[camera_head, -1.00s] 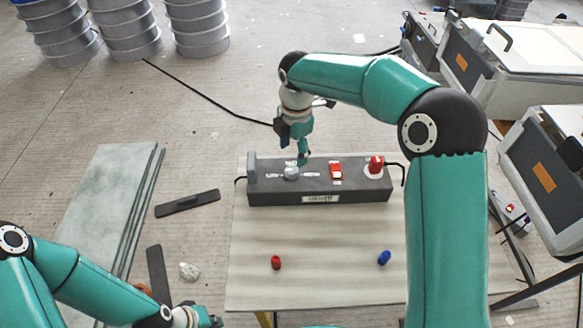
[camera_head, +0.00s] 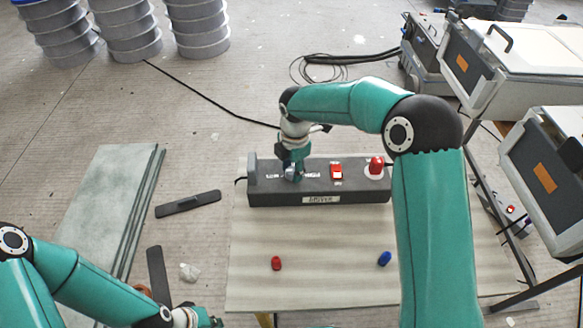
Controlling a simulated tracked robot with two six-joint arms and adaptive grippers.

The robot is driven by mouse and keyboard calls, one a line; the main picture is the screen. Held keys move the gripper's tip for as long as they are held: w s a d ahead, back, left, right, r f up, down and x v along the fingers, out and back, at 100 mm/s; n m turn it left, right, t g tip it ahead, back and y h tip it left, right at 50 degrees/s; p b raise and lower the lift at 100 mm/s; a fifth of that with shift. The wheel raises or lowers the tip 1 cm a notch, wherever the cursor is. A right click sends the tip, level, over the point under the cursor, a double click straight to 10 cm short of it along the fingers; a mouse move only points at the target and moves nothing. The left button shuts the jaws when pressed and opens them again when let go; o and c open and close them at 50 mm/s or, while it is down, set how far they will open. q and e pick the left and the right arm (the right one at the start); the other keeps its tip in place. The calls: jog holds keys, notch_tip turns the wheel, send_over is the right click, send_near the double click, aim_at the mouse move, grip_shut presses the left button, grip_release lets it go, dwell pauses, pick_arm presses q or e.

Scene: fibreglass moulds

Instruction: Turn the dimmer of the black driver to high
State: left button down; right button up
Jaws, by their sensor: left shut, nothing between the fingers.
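The black driver (camera_head: 350,186) is a long dark box on the pale table, with a label on its front. Its grey dimmer knob (camera_head: 291,176) is on the left part of the top, with white markings on both sides. My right gripper (camera_head: 292,170) points down at the dimmer, and its fingers cover most of the knob. Whether they are closed on it cannot be made out. A red rocker switch (camera_head: 337,172) and a red round knob or lamp (camera_head: 376,165) are further right on the driver. My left gripper (camera_head: 208,321) is shut and empty at the bottom edge, left of the table.
A red cap (camera_head: 276,263) and a blue cap (camera_head: 384,258) lie on the bare front of the table (camera_head: 330,285). Pale boards (camera_head: 105,200) and dark flat bars (camera_head: 188,203) lie on the floor to the left. Grey machines (camera_head: 545,165) stand at the right.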

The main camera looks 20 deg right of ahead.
jog(key=c, duration=0.5)
jog(key=shift+c, duration=0.2)
